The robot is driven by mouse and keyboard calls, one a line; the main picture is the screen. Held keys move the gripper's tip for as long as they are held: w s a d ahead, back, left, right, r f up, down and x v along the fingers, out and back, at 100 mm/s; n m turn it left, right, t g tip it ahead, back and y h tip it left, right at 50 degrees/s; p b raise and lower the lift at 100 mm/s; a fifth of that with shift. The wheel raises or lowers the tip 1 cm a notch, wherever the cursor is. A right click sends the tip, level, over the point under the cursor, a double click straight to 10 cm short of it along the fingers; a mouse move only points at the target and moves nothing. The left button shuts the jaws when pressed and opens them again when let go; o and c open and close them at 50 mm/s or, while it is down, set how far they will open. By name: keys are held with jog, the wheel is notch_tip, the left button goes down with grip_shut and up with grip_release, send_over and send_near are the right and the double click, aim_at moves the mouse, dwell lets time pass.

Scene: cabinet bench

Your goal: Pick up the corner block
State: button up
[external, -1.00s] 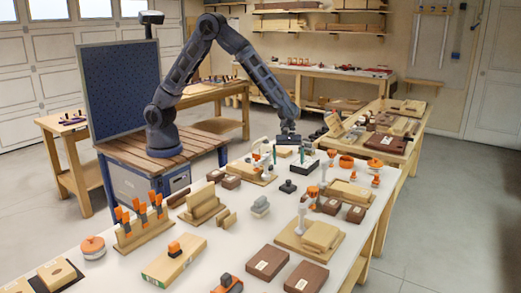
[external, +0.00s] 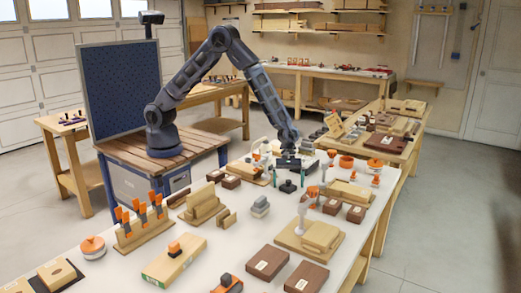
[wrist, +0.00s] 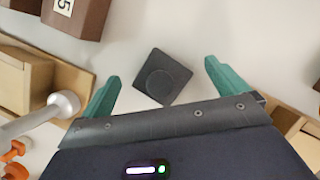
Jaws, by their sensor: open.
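A small dark square block with a round raised top (external: 288,187) sits on the white bench top. It also shows in the wrist view (wrist: 162,77), turned at an angle. No label names it, so I cannot be sure it is the corner block. My gripper (external: 289,180) points down just above it, with its teal fingers spread to either side. In the wrist view, my gripper (wrist: 162,70) is open and empty, and the block shows between the fingertips. I cannot tell the exact height left between fingers and block.
A brown block marked 5 (wrist: 75,15) is at the upper left of the wrist view. White bench shows around the dark block.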

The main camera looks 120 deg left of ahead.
jog(key=shift+c, duration=0.2)
jog(key=c, duration=1)
jog(key=shift+r, duration=0.1)
